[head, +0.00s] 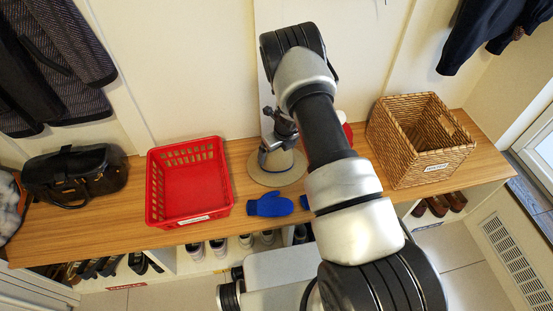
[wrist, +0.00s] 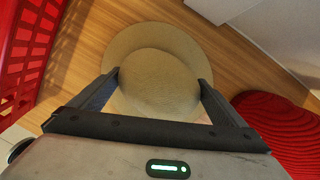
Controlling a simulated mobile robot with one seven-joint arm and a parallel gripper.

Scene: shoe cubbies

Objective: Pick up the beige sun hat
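The beige sun hat (head: 278,180) lies on the wooden bench between the red basket and my arm in the head view, partly hidden by my gripper (head: 277,150). In the wrist view the hat (wrist: 160,62) is crown up, with its round brim flat on the wood. My gripper (wrist: 159,78) is open over it, one finger at each side of the crown. I cannot tell whether the fingers touch the crown. The near part of the brim is hidden behind the gripper.
A red plastic basket (head: 190,140) stands left of the hat and a blue mitten (head: 270,205) lies in front. A red knitted item (wrist: 275,130) lies close on the right. A wicker basket (head: 395,150) and a dark bag (head: 75,175) stand farther out.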

